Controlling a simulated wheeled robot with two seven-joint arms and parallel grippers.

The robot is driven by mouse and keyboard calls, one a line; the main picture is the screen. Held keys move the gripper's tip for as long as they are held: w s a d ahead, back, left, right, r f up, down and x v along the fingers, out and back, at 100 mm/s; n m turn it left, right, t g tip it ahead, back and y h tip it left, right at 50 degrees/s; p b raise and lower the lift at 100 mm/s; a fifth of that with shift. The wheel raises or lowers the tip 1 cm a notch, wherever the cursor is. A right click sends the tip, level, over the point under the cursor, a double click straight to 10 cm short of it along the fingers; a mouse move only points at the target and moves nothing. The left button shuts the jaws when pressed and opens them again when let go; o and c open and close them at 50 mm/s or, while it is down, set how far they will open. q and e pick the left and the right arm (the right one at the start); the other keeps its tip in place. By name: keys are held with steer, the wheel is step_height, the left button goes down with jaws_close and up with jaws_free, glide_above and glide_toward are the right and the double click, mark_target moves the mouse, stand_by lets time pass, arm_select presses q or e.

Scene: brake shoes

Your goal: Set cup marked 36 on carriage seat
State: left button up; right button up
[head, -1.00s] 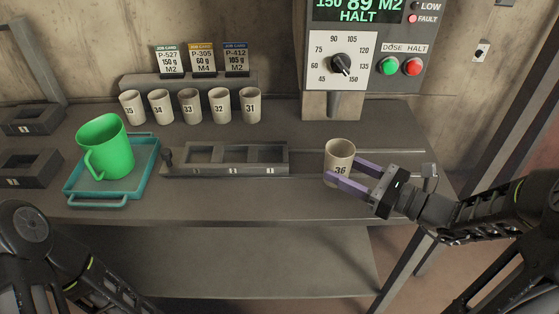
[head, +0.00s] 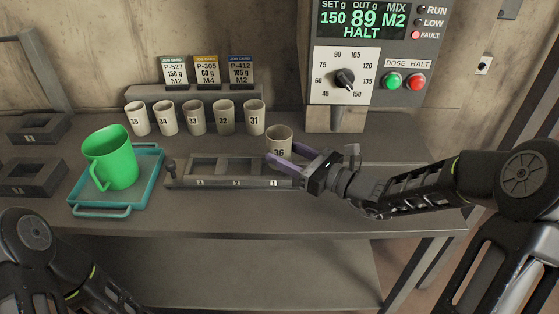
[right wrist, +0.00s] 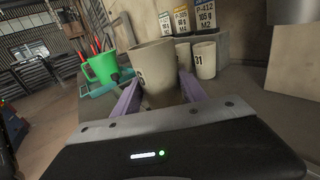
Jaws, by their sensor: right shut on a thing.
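The beige cup marked 36 (head: 279,138) is upright between the purple fingers of my right gripper (head: 282,155), which is shut on it. In the right wrist view the same cup (right wrist: 153,68) sits between both fingers. The carriage (head: 215,184) is a long dark frame with open seats numbered 3, 2 and 1 from left to right. The cup shows at the carriage's right end, by the seat marked 1, which my fingers partly cover. I cannot tell whether the cup is clear of the surface. My left gripper is out of view.
Several numbered cups, including cup 31 (head: 254,117), stand in a row behind the carriage. A green jug (head: 112,165) is on a teal tray (head: 130,201) at left. The dispenser panel (head: 365,75) stands behind right.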

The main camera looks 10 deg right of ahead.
steer(key=shift+w+a, duration=0.1)
steer(key=shift+w+a, duration=0.2)
steer(key=shift+w, duration=0.05)
steer(key=f, duration=0.3)
steer(key=shift+w+a, duration=0.2)
steer(key=shift+w, duration=0.1)
steer(key=shift+f, duration=0.25)
steer(key=shift+f, duration=0.15)
steer(key=o, duration=1.5)
